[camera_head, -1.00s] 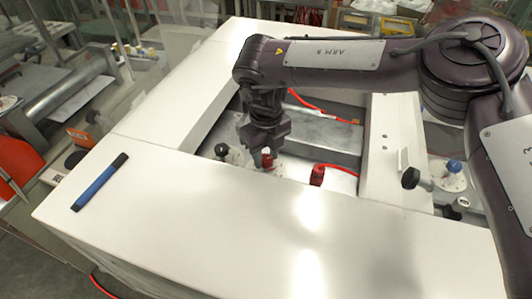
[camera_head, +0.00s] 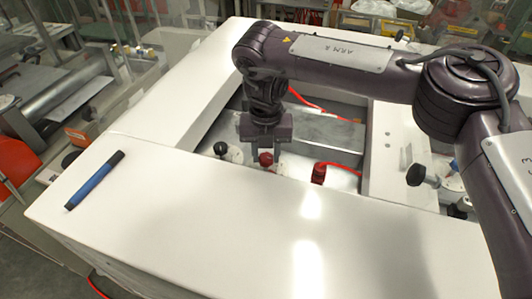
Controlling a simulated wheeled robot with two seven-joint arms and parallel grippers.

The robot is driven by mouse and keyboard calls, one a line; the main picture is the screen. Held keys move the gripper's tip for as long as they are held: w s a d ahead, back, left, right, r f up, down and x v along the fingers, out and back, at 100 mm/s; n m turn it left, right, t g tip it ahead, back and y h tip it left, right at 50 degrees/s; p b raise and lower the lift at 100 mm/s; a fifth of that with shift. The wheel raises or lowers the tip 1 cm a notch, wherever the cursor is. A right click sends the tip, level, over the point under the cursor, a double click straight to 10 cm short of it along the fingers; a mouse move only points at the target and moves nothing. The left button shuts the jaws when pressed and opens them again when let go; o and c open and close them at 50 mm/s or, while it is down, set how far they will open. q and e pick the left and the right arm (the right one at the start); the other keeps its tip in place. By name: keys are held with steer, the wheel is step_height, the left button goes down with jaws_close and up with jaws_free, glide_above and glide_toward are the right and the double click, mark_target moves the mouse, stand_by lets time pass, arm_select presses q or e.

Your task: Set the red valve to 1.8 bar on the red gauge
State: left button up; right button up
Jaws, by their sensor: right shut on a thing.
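The red valve (camera_head: 265,159) is a small red knob in the recess of the white bench, just under my right gripper (camera_head: 265,148). The gripper points down and is shut on the knob's upper part; its fingertips are hard to make out. A pale round dial (camera_head: 279,168) beside the knob seems to be the red gauge, partly hidden. Its needle and numbers are too small to read. My left gripper is not in view.
A red fitting (camera_head: 319,173) with a red hose stands right of the valve. A black knob (camera_head: 220,148) is to its left, another black knob (camera_head: 415,175) at the right. A blue marker (camera_head: 95,181) lies on the white bench top (camera_head: 200,230), whose front is otherwise clear.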

mark_target(266, 157)
steer(key=shift+w+r+m, duration=0.1)
steer(key=shift+m, duration=0.7)
steer(key=o, duration=1)
steer(key=shift+c, duration=0.2)
steer(key=shift+r+b, duration=0.3)
steer(key=shift+r, duration=3.55)
